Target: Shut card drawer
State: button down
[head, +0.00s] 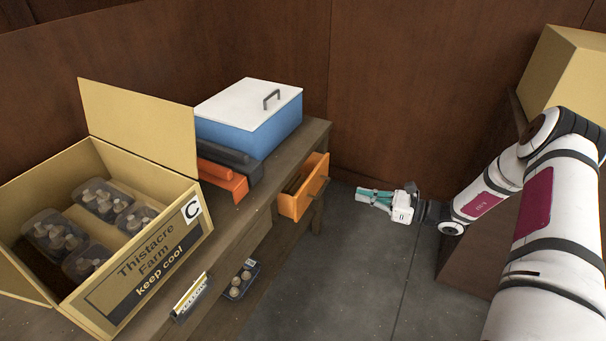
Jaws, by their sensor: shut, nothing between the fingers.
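The card drawer (290,205) is an orange drawer at the far right end of the wooden bench. It stands pulled out from the bench front, with its open top showing dark contents that I cannot make out. Its front panel (317,180) faces right, with a small knob on it. My gripper (362,198) is to the right of the drawer front, apart from it, with its teal fingers pointing left toward it. The fingers are shut and hold nothing.
A cardboard box (185,240) marked C holds several mushroom packs on the bench (235,228). A blue box with a white lid (250,100) and orange and black items (222,178) stand behind. A mushroom pack (241,280) sits low beside the bench front. Grey floor (345,285) is clear.

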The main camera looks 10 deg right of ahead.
jog(key=t, duration=0.1)
jog(key=b, duration=0.3)
send_near(312, 178)
jog(key=x, duration=0.7)
jog(key=shift+x, duration=1.4)
jog(key=shift+d, duration=0.15)
